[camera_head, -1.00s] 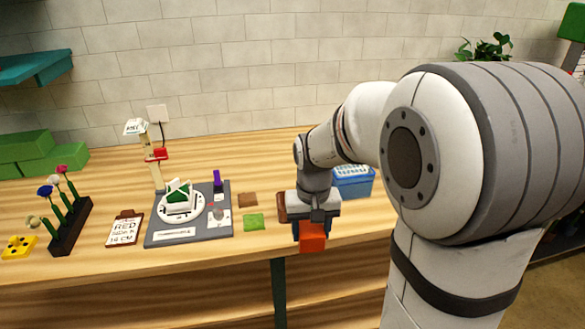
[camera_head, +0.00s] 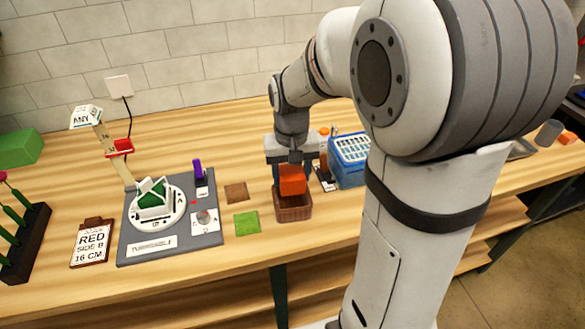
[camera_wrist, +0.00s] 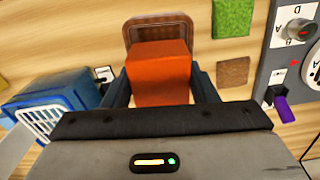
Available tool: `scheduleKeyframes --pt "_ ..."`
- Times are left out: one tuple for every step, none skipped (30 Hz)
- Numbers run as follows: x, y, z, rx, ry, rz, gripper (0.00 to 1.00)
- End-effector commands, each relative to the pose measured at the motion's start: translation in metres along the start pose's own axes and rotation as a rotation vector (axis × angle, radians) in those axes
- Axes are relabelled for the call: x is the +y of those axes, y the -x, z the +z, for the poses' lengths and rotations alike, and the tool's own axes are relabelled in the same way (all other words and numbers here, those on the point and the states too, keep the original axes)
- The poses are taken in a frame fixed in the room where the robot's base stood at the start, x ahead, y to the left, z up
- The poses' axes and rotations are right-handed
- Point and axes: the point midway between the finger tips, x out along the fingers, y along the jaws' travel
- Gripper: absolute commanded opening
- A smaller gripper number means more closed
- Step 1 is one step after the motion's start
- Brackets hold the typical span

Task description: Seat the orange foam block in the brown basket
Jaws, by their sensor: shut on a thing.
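The orange foam block (camera_head: 292,180) is held between the jaws of my gripper (camera_head: 291,172), which is shut on it. The block also shows in the wrist view (camera_wrist: 160,75), with a dark blue finger on each side. The brown basket (camera_head: 294,209) stands on the wooden table. In the head view the block appears at the basket's rear rim, with the basket's front wall showing below it. In the wrist view the basket's rim (camera_wrist: 160,18) shows beyond the block, which hides part of the basket. I cannot tell whether the block touches the basket.
A green square (camera_head: 246,223) and a brown square (camera_head: 236,192) lie left of the basket. The grey turntable board (camera_head: 128,240) is further left. A blue crate (camera_head: 350,172) stands close on the right. Bare table lies in front of the basket.

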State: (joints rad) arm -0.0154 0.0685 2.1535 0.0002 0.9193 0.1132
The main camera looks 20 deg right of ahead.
Motion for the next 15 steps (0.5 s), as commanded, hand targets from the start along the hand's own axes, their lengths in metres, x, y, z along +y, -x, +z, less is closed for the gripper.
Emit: scheduleKeyframes --pt "0.000 -0.006 0.000 0.000 -0.001 0.000 0.22" --pt "0.000 -0.008 0.000 0.000 -0.001 0.000 0.22" --pt "0.000 -0.011 0.000 0.000 -0.001 0.000 0.22" --pt "0.000 -0.013 0.000 0.000 -0.001 0.000 0.22" --pt "0.001 -0.015 0.000 0.000 -0.001 0.000 0.22" --pt "0.001 -0.019 0.000 0.000 -0.001 0.000 0.22" --pt "0.001 -0.021 0.000 0.000 -0.002 0.000 0.22" --pt "0.001 -0.024 0.000 0.000 -0.002 0.000 0.22" --pt "0.001 -0.027 0.000 0.000 -0.002 0.000 0.22" --pt "0.001 -0.029 0.000 0.000 -0.002 0.000 0.22" --pt "0.001 -0.032 0.000 0.000 -0.002 0.000 0.22" --pt "0.001 -0.034 0.000 0.000 -0.002 0.000 0.22" --pt "0.001 -0.036 0.000 0.000 -0.002 0.000 0.22" --pt "0.001 -0.038 0.000 0.000 -0.002 0.000 0.22" --pt "0.001 -0.040 0.000 0.000 -0.002 0.000 0.22"
